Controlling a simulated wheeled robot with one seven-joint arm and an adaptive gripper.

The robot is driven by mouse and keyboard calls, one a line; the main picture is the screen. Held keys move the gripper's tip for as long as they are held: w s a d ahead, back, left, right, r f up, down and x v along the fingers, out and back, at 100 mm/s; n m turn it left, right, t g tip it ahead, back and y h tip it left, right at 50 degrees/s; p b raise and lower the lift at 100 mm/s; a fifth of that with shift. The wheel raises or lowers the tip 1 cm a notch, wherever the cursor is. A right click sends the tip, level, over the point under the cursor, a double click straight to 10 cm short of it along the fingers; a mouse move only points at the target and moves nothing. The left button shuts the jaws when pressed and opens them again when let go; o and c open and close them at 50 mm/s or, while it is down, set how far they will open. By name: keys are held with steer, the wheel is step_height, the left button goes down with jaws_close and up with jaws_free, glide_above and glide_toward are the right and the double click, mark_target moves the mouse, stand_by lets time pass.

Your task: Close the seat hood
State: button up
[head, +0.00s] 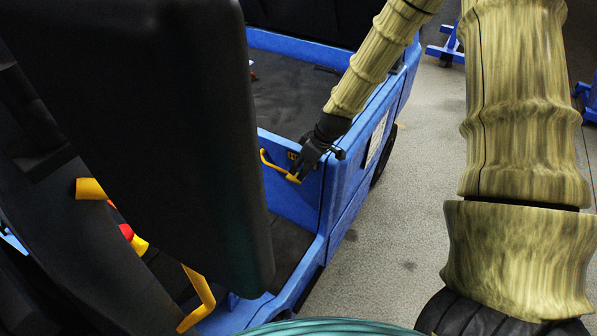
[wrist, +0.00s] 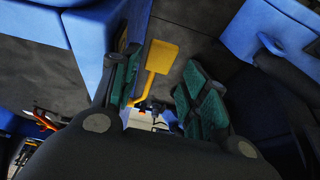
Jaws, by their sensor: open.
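A large black slab (head: 150,130) stands steeply upright at the left of the head view. It looks like the seat hood, raised, but I cannot be sure. It hides much of the blue vehicle (head: 340,195) behind it. My gripper (head: 303,168) is at the blue panel beyond the slab, beside a bent yellow handle (head: 277,170). In the wrist view my gripper (wrist: 160,88) is open, with green pads apart. A yellow paddle-shaped piece (wrist: 162,56) shows between and beyond the pads. I cannot tell whether they touch it.
A second yellow bar (head: 200,298) shows below the slab, and a red and yellow part (head: 131,237) at the left. A dark cargo bed (head: 300,100) lies behind the blue panel. Grey floor (head: 400,230) is clear right of the vehicle. Blue stands (head: 447,47) are at the back right.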

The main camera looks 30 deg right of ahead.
mark_target(296, 176)
steer(key=shift+p+x, duration=0.6)
steer(key=shift+x, duration=1.75)
